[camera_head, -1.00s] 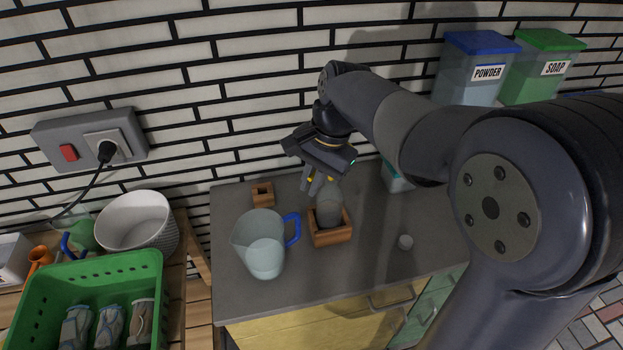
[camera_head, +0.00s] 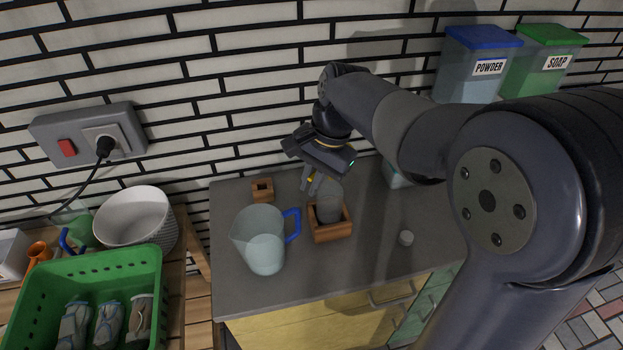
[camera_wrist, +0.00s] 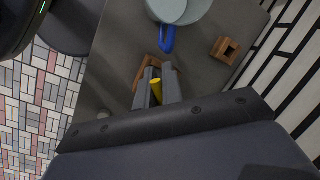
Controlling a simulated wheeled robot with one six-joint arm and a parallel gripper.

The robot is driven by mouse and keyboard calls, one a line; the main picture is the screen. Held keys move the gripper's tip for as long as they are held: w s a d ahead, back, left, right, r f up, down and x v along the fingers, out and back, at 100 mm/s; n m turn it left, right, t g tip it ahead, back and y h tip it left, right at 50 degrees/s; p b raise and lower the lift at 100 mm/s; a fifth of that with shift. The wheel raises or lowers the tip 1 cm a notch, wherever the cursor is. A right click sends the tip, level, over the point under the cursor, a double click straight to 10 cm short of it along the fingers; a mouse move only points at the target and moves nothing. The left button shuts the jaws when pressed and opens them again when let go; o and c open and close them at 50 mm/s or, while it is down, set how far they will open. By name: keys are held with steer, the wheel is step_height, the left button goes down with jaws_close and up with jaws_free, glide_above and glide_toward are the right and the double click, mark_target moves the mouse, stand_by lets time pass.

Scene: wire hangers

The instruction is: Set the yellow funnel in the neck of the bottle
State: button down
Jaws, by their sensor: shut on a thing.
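My gripper (camera_head: 313,183) is shut on the yellow funnel (camera_wrist: 156,91). In the wrist view, part of the funnel shows between the two fingers; in the head view only a small bit of yellow shows. The bottle (camera_head: 328,207) is grey and see-through and stands upright in a square wooden holder (camera_head: 330,233) on the counter. The fingers are close to the bottle's top, just left of and above it in the head view. The bottle's neck is hard to make out, and I cannot tell whether the funnel touches it.
A clear jug (camera_head: 262,240) with a blue handle stands left of the holder. A small wooden block with a hole (camera_head: 262,190) lies behind the jug. A small white cap (camera_head: 406,238) lies to the right. A green basket (camera_head: 90,275) stands at far left.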

steer(key=shift+f, duration=0.1)
steer(key=shift+c, duration=0.3)
jaws_free()
stand_by(0.7)
steer(key=shift+a, duration=0.1)
stand_by(0.6)
steer(key=s+a, duration=0.3)
steer(key=s, duration=0.3)
steer(key=shift+a, duration=0.2)
stand_by(0.8)
step_height(320, 180, up, 6)
steer(key=p, duration=0.6)
stand_by(0.3)
